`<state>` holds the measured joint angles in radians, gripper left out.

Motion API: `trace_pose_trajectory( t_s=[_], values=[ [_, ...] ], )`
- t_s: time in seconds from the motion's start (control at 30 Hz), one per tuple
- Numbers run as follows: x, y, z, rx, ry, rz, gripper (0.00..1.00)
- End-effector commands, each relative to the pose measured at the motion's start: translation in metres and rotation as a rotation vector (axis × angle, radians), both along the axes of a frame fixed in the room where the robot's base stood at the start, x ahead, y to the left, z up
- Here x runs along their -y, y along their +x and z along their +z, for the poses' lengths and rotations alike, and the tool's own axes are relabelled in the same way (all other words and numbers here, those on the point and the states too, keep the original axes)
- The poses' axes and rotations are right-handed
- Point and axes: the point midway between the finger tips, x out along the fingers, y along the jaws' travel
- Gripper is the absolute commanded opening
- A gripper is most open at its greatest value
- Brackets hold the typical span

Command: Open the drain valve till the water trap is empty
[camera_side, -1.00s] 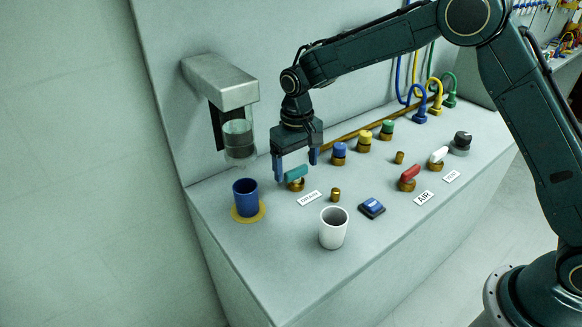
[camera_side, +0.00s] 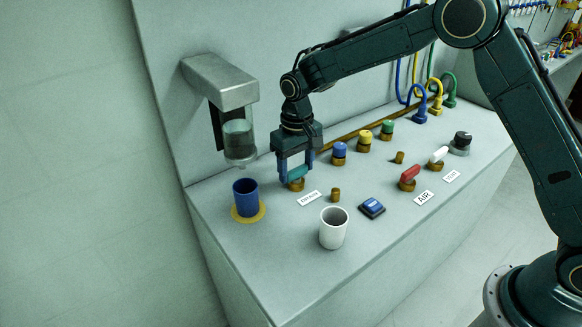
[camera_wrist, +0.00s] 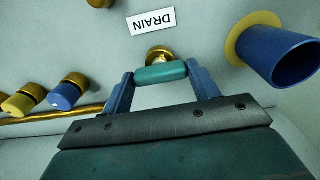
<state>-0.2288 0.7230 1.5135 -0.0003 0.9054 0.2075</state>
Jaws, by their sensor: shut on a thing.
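The drain valve has a teal handle (camera_wrist: 161,73) on a brass base (camera_side: 296,185), beside the DRAIN label (camera_side: 308,198). My gripper (camera_side: 297,175) is shut on the teal handle, one finger at each end of it in the wrist view. The water trap is a clear bowl (camera_side: 239,142) under a grey metal housing (camera_side: 222,82) on the back wall. It looks to hold some clear liquid, though the exact level is hard to tell. A blue cup (camera_side: 245,199) stands below the bowl on a yellow ring (camera_side: 262,212); its inside bottom is hidden.
A white cup (camera_side: 333,229) and a blue switch (camera_side: 372,208) stand toward the bench front. The red AIR valve handle (camera_side: 410,173), white VENT handle (camera_side: 438,154) and blue, yellow and green knobs (camera_side: 365,139) are to the right.

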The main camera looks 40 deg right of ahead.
Motion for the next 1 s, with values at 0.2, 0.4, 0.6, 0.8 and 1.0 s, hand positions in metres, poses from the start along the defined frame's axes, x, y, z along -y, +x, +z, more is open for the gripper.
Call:
trace_pose_trajectory(
  t_s=[0.2, 0.4, 0.6, 0.8, 1.0],
  values=[
    [0.0003, 0.0002, 0.0006, 0.000, 0.000, 0.075, 0.37],
    [0.0002, 0.0003, 0.0007, 0.001, 0.000, 0.206, 0.37],
    [0.0001, 0.0003, 0.0008, 0.001, 0.000, 0.381, 0.37],
    [0.0001, 0.0004, 0.0009, 0.001, -0.001, 0.571, 0.37],
    [0.0000, 0.0005, 0.0010, 0.002, -0.001, 0.761, 0.37]
  ],
)
